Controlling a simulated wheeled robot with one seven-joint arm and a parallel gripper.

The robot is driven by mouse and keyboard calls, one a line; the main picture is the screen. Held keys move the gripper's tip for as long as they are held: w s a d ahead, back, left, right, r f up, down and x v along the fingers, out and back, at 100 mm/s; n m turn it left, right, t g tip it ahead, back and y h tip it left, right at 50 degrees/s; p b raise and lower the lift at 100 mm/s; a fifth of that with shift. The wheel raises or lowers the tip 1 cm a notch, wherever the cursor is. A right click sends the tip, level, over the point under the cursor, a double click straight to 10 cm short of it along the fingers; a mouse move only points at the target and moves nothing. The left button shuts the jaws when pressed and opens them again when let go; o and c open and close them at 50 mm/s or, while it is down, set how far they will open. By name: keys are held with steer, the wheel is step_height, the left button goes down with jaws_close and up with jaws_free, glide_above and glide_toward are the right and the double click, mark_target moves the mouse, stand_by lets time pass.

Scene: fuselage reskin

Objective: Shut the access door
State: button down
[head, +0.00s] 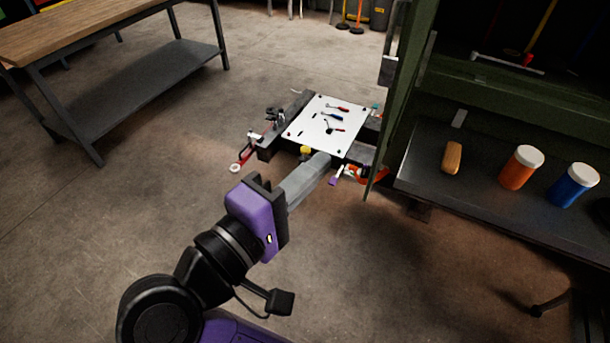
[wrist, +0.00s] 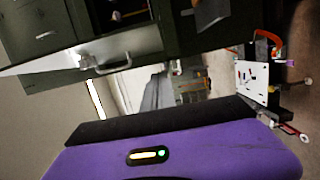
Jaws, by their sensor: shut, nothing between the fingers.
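A dark green panel (head: 402,95), seen nearly edge-on in the head view, stands out from the front left of the green cabinet-like structure (head: 480,85); it looks like the access door, swung open. My gripper (head: 320,160) is shut and empty, reaching out over the floor to the left of this panel, apart from it as far as I can tell. In the wrist view the purple gripper body (wrist: 180,150) fills the bottom.
A low cart with a white board (head: 325,128) bearing small tools stands beyond my gripper. A grey shelf (head: 430,165) at right holds a tan block (head: 453,158), an orange jar (head: 521,168) and a blue jar (head: 573,186). A wooden-topped workbench (head: 85,30) stands at left. The middle floor is clear.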

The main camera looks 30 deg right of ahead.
steer(key=d+p, duration=0.1)
steer(key=d, duration=0.6)
steer(key=shift+s+d, duration=0.25)
steer(key=shift+s, duration=0.2)
